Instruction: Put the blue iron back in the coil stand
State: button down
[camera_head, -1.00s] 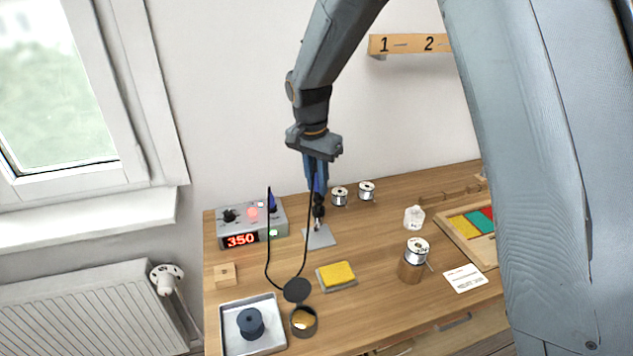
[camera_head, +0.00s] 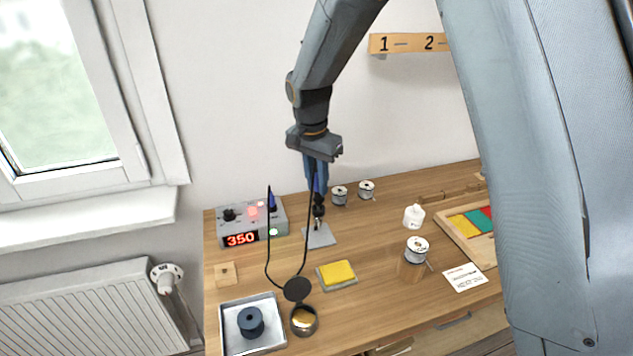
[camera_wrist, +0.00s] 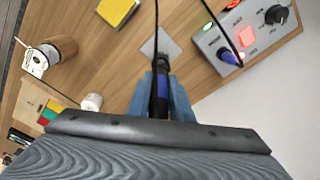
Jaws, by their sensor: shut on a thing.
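The blue iron (camera_head: 318,190) is held upright, tip down, with a black lower part. My gripper (camera_head: 317,178) is shut on it, above the grey base plate (camera_head: 322,240) of the coil stand. The iron's lower end is at the coil over the plate; I cannot tell how far it sits inside. In the wrist view the iron (camera_wrist: 161,88) lies between my two blue-grey fingers (camera_wrist: 160,100), with the plate (camera_wrist: 160,46) just beyond. A black cord hangs in a loop beside the iron.
A grey station (camera_head: 252,222) showing 350 stands left of the stand. A yellow sponge (camera_head: 338,273), a round tin (camera_head: 304,321) and a tray with a dark spool (camera_head: 251,322) lie in front. Solder spools (camera_head: 340,195) stand behind right. A white bottle (camera_head: 413,216) is further right.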

jog(key=shift+f+b, duration=0.5)
jog(key=shift+f, duration=0.85)
jog(key=c, duration=1.5)
grip_release()
jog(key=shift+o, duration=0.5)
jog(key=o, duration=0.4)
jog(key=shift+r+p, duration=2.25)
jog(key=shift+r, duration=1.25)
